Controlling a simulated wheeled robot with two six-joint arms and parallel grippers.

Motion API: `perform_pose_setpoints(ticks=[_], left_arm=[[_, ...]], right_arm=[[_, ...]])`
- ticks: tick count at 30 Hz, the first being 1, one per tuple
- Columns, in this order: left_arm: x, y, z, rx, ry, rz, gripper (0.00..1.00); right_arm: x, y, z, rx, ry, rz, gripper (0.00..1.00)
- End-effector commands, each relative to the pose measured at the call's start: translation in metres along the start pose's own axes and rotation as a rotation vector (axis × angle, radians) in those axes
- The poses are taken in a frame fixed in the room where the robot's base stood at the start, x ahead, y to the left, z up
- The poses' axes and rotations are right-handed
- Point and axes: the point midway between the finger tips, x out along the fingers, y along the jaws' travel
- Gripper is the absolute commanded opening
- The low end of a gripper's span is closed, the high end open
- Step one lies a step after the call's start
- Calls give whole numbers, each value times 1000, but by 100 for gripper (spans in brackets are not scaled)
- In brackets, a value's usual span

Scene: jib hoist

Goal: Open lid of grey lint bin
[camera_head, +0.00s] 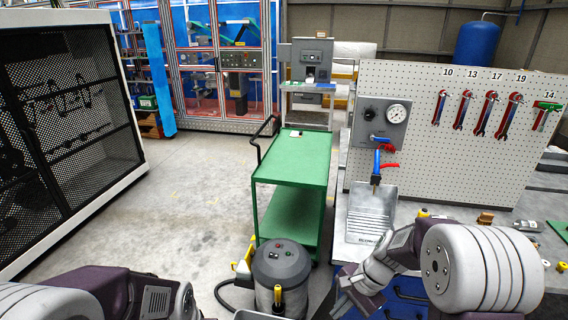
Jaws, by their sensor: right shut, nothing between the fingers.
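A green two-shelf cart (297,158) stands behind the canister. A workbench with a pegboard (420,85) of wrenches and a grey tray (371,215) is at the right. A black mesh cage (62,130) is at the left. Open floor lies between cage and cart.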

Motion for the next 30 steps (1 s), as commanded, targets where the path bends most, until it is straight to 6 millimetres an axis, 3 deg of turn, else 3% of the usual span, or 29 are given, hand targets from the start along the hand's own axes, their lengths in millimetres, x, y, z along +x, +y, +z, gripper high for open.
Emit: perform_pose_setpoints(ticks=[1, 3, 5, 9, 13, 16, 24, 27, 30], left_arm=[[0, 0, 0, 0, 0, 0, 49], [1, 0, 0, 0, 0, 0, 49], [1, 0, 0, 0, 0, 0, 49], [0, 0, 0, 0, 0, 0, 49], [0, 0, 0, 0, 0, 0, 49], [0, 0, 0, 0, 0, 0, 49], [0, 0, 0, 0, 0, 0, 49], [0, 0, 0, 0, 0, 0, 49], [0, 0, 0, 0, 0, 0, 49]], right_arm=[[-9, 12, 20, -156, 48, 34, 0], [-16, 36, 37, -381, 114, 94, 0], [-18, 59, 43, -561, 160, 150, 0], [-12, 102, 35, -849, 189, 271, 0], [-13, 97, 28, -946, 212, 278, 0], [-13, 97, 28, -946, 210, 278, 22], [-13, 98, 29, -977, 200, 284, 22], [-12, 112, 46, -1072, 86, 317, 22], [-21, 98, 75, -1163, -69, 250, 22]])
